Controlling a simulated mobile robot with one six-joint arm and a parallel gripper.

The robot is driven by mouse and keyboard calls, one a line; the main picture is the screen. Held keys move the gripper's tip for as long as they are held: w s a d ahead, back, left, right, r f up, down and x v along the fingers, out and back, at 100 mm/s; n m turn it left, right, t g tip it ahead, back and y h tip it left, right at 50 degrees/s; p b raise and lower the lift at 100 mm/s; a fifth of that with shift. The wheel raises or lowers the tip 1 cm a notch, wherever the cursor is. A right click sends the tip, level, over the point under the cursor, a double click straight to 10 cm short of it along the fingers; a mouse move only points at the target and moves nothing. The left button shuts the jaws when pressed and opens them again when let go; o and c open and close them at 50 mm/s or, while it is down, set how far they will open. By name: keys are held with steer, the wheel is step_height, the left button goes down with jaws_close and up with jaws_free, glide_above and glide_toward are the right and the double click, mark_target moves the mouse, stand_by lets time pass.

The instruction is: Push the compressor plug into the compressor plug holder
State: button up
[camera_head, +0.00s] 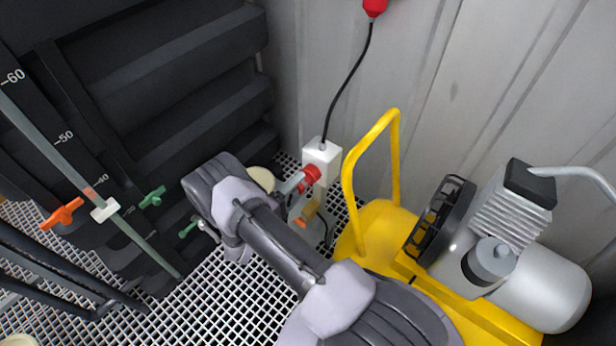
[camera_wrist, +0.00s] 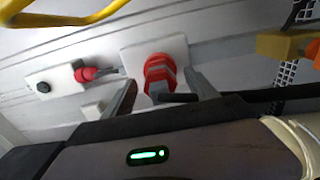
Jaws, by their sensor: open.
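The red compressor plug (camera_wrist: 159,72) is at the face of the white box that looks like its holder (camera_wrist: 182,50) in the wrist view. How deep it sits cannot be told. A short dark piece sticks out from the plug's near end. My gripper (camera_wrist: 161,79) is open, with one grey finger on either side of the plug; contact is not clear. My arm hides most of the gripper there.
A black cable (camera_head: 345,95) runs from the box up to a red plug (camera_head: 374,6) on the wall. The yellow-framed compressor (camera_head: 372,230) stands close on the right. A yellow-orange fitting (camera_head: 309,210) is just below the box. Dark panels with valves fill the left.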

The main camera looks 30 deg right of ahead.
mark_target(291, 194)
steer(key=shift+x, duration=0.95)
steer(key=shift+b, duration=0.35)
steer(key=shift+c, duration=0.5)
jaws_close()
steer(key=shift+a, duration=0.1)
steer(key=shift+v, duration=2.9)
